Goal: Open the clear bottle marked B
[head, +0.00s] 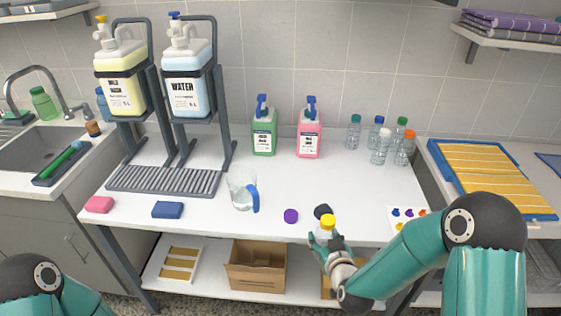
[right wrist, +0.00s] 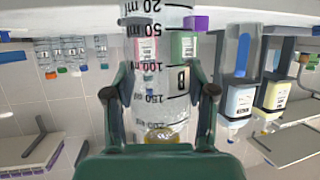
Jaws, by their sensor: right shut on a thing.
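The clear bottle marked B (right wrist: 163,75) fills the middle of the right wrist view, which is upside down; black volume marks and the letter B show on its wall. Its yellow cap (head: 327,220) is on and faces up in the head view, and shows low in the right wrist view (right wrist: 165,138). My right gripper (head: 327,240) is shut on the bottle, with one finger on each side, at the front edge of the table. The gripper hides most of the bottle in the head view. Only part of my left arm shows at bottom left; its gripper is out of view.
A purple cap (head: 291,216) and a dark round piece (head: 323,212) lie near the front edge of the white table (head: 300,180). A jug with a blue handle (head: 243,190) stands to the left. Several small bottles (head: 381,146) stand at the back right. The table's middle is clear.

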